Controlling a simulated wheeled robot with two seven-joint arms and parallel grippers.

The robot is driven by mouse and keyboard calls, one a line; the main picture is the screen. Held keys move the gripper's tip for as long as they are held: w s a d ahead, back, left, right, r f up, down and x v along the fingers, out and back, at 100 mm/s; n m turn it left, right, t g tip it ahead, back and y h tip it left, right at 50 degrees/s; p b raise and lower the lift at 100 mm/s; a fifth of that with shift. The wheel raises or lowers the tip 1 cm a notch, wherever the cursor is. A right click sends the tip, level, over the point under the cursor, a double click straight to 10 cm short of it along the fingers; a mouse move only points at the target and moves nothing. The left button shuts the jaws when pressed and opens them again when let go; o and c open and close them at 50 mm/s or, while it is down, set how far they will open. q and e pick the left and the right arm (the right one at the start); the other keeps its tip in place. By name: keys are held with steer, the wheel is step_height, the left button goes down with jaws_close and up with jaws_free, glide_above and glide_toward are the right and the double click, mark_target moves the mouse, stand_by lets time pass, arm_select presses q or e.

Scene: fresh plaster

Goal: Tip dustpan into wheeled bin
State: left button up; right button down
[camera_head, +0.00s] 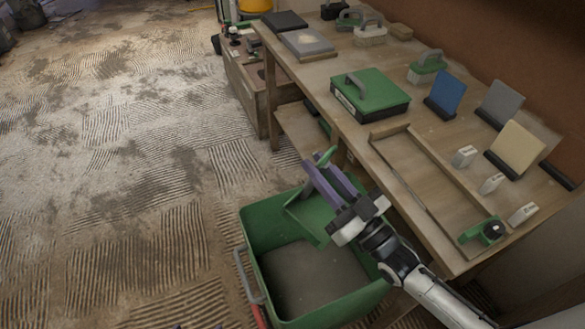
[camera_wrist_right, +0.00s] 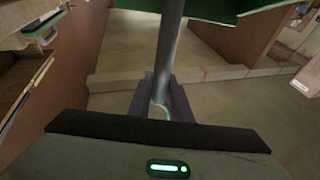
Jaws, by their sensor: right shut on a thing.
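The green wheeled bin (camera_head: 255,222) stands on the floor left of the workbench, its top open and its inside greyish. My right gripper (camera_head: 330,184), with purple fingers, is over the bin's far side. It is shut on the dustpan handle, which shows as a grey shaft in the right wrist view (camera_wrist_right: 171,45). The green dustpan (camera_head: 312,216) is over the bin opening and looks tilted; its green edge also shows at the top of the wrist view (camera_wrist_right: 225,12). I cannot tell whether anything lies in the pan. My left gripper is out of view.
The wooden workbench (camera_head: 335,118) runs along the right, close to my right arm. It holds a green box (camera_head: 375,85), a wooden frame (camera_head: 408,195), sanding blocks and several small white blocks. The ridged floor left of the bin is clear.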

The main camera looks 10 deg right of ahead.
steer(key=shift+r+g+p, duration=0.8)
steer(key=shift+g+p, duration=0.1)
steer(key=shift+p, duration=1.45)
steer(key=shift+f+n+h, duration=0.15)
steer(key=shift+n+h, duration=0.15)
steer(key=shift+g, duration=0.6)
